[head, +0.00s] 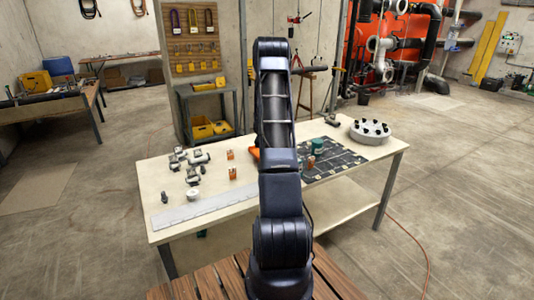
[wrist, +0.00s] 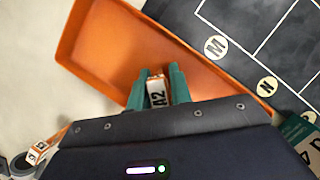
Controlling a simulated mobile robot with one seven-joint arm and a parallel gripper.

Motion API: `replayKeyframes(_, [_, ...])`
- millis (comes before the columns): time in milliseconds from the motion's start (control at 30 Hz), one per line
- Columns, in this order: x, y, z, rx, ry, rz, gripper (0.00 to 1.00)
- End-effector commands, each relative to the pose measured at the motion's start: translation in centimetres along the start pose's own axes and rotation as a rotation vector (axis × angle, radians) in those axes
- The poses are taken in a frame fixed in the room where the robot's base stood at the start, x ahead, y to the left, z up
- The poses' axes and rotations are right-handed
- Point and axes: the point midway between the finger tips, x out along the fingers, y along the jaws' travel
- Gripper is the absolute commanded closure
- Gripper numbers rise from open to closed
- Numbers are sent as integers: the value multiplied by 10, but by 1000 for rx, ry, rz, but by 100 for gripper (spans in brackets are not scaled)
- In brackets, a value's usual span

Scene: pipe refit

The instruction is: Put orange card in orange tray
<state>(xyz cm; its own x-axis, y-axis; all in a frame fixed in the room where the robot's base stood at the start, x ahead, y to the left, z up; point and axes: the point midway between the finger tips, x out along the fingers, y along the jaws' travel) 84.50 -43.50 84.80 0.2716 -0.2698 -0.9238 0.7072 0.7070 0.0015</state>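The orange tray (wrist: 95,40) lies under my gripper in the wrist view. In the head view only a corner of the orange tray (head: 254,152) shows beside my arm. My gripper (wrist: 158,76) has green fingers, which are closed on the sides of a small white-and-orange card marked A2 (wrist: 157,95). The card is over the tray's inside, near its lower edge in the picture. I cannot tell whether it touches the tray floor. In the head view my arm hides the gripper and this card.
A dark mat (wrist: 240,18) with round letter labels borders the tray. Other orange-and-white cards stand on the table (head: 230,154) (head: 233,173) and mat (head: 310,162). A green cylinder (head: 318,146), pipe fittings (head: 193,175) and a round grey tray (head: 370,132) are nearby.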

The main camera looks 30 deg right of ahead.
Motion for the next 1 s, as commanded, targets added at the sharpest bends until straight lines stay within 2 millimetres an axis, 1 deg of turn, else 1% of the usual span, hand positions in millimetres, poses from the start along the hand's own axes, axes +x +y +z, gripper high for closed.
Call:
replayKeyframes(33, [0,0,0,0,0,0,69])
replayKeyframes(67, [0,0,0,0,0,0,63])
replayKeyframes(333, [0,0,0,0,0,0,63])
replayKeyframes(467, [-6,0,2,0,0,0,63])
replayKeyframes(567, [-16,0,2,1,-1,0,63])
replayKeyframes(667, [-32,0,2,1,-2,1,63])
replayKeyframes(1000, [-91,0,2,1,-2,1,63])
